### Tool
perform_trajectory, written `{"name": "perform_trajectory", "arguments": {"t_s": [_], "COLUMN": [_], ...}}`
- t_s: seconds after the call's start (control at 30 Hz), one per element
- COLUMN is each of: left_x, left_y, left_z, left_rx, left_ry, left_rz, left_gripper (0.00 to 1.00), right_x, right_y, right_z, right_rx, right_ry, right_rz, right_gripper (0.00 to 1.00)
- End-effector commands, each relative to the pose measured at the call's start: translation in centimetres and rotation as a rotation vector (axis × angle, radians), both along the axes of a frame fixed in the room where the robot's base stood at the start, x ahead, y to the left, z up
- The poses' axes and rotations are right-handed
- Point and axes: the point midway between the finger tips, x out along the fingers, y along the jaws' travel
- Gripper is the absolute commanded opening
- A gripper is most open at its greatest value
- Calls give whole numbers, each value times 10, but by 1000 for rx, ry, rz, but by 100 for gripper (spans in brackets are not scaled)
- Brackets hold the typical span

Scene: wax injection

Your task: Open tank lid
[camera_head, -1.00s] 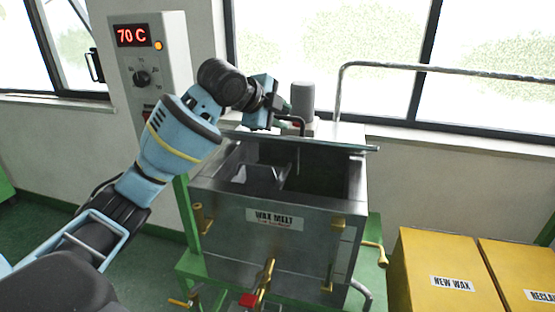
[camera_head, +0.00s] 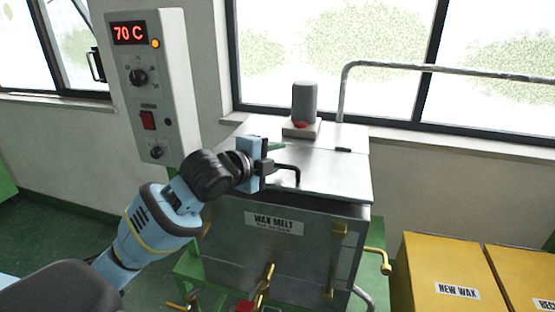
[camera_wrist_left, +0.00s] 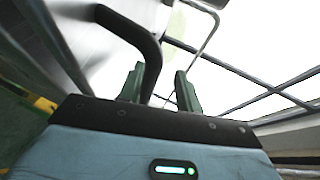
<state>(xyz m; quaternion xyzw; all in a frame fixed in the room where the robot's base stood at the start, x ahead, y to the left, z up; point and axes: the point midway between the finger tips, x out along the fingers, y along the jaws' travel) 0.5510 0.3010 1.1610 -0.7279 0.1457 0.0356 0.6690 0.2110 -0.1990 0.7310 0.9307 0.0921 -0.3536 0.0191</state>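The tank lid (camera_head: 335,175) is a flat grey metal plate on top of the wax melt tank (camera_head: 285,248). It lies nearly flat, with a dark gap under its front edge. A black bent handle (camera_head: 294,168) stands on the lid's left part. My left gripper (camera_head: 272,163) is at this handle. In the left wrist view, the green fingers (camera_wrist_left: 160,88) are apart, and the handle (camera_wrist_left: 148,45) runs down close to the left finger. There is a gap to the right finger. My right gripper is not in view.
A grey motor (camera_head: 304,100) stands at the back of the tank. A control box (camera_head: 150,90) reading 70 C is at the left. Yellow wax bins (camera_head: 440,265) stand at the right. A brass crank (camera_head: 378,258) sticks out from the tank's right side.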

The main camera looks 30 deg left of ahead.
Motion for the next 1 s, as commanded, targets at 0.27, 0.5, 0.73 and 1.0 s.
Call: {"name": "perform_trajectory", "arguments": {"t_s": [0.27,0.5,0.73,1.0], "left_x": [-5,-5,-15,-30], "left_y": [0,0,2,5], "left_z": [-5,-4,2,7], "left_rx": [6,6,9,8], "left_ry": [-32,-34,-37,-37], "left_rz": [0,1,2,2], "left_gripper": [32,32,32,32], "right_x": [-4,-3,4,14], "right_y": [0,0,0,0], "right_z": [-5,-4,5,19], "right_rx": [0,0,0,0], "right_ry": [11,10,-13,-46], "right_rz": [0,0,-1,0], "right_gripper": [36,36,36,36]}}
